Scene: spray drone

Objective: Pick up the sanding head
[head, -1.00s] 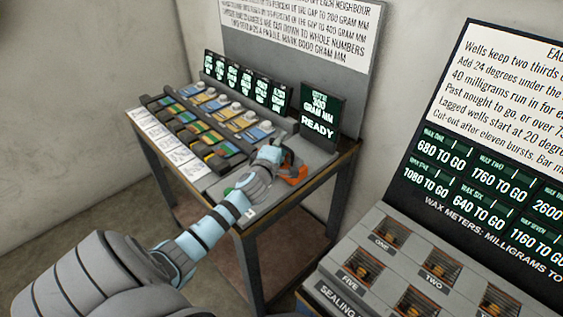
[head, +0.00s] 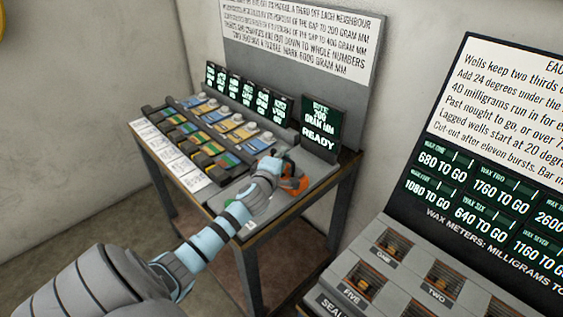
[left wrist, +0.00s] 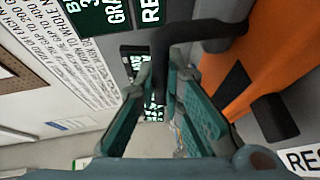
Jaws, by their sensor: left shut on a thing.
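The sanding head (head: 296,185) looks orange and dark grey. It sits at the right end of the bench top, below the READY display. My left gripper (head: 272,166) is at it, partly covering it in the head view. In the left wrist view a large orange body (left wrist: 275,60) fills the right side. A dark bent bar reaches from it between the teal fingers of my left gripper (left wrist: 165,85), which are shut on it with a gap between the finger pads. Whether the sanding head is clear of the bench I cannot tell. My right gripper is not in view.
The dark-legged bench (head: 245,232) holds a row of blue and yellow slots (head: 222,127) with small displays behind. White cards (head: 170,150) line its left edge. A tall instruction board (head: 300,40) stands behind. A sealing station (head: 400,275) with numbered wells is at the right.

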